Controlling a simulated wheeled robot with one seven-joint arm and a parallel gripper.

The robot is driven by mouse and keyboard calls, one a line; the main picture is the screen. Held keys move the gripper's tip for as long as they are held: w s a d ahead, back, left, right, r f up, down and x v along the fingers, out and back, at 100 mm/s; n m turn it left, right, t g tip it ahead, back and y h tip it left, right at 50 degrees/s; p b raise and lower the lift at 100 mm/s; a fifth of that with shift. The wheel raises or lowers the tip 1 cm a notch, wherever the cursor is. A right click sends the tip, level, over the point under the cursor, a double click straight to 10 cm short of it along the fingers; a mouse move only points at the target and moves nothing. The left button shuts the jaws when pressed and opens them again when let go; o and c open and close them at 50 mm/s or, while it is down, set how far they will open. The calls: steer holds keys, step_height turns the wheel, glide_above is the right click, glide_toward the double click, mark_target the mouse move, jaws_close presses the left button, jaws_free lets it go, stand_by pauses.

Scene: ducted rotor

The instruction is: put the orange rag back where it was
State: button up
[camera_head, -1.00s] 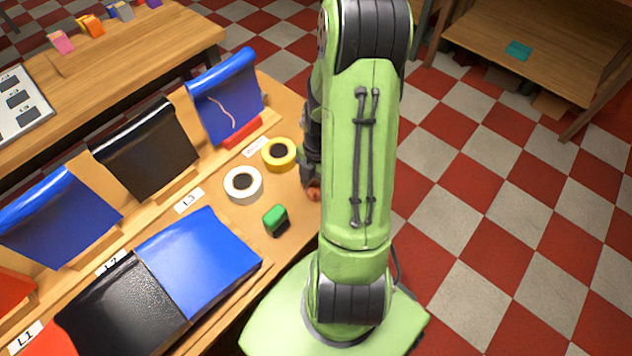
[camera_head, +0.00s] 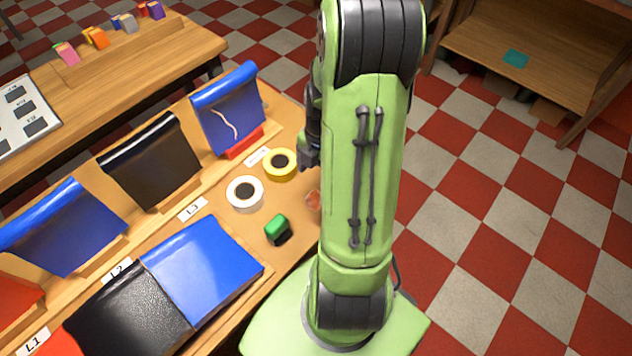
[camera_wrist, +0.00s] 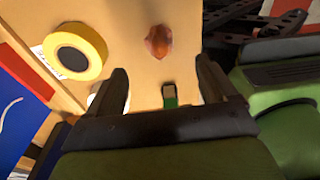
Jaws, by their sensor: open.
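A small crumpled orange-brown piece, which looks like the orange rag (camera_head: 313,200), lies on the wooden table beside my arm, partly hidden by it. The wrist view shows it whole on bare wood (camera_wrist: 158,41). My gripper (camera_wrist: 163,85) is open, with nothing between its fingers. The rag lies beyond the fingertips, apart from them. In the head view my gripper (camera_head: 308,160) is mostly hidden behind my green arm, above the table near the yellow tape.
A yellow tape roll (camera_head: 280,164), a white tape roll (camera_head: 244,194) and a green-and-black block (camera_head: 278,229) stand near the rag. Blue and black draped panels (camera_head: 150,160) rise to the left. A back table (camera_head: 130,75) holds several small coloured blocks.

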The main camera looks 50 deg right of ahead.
steer(key=a+r+m+t+h, duration=0.2)
steer(key=a+r+m, duration=0.65)
steer(key=r, duration=0.65)
steer(key=s+a+r+m+t, duration=0.3)
steer(key=s+a+r+m, duration=0.3)
steer(key=a+m, duration=0.3)
steer(key=shift+s+a+m+t+y+p, duration=0.3)
steer(key=shift+s+a+m+t+p, duration=0.05)
steer(key=shift+s+m+t+p, duration=0.1)
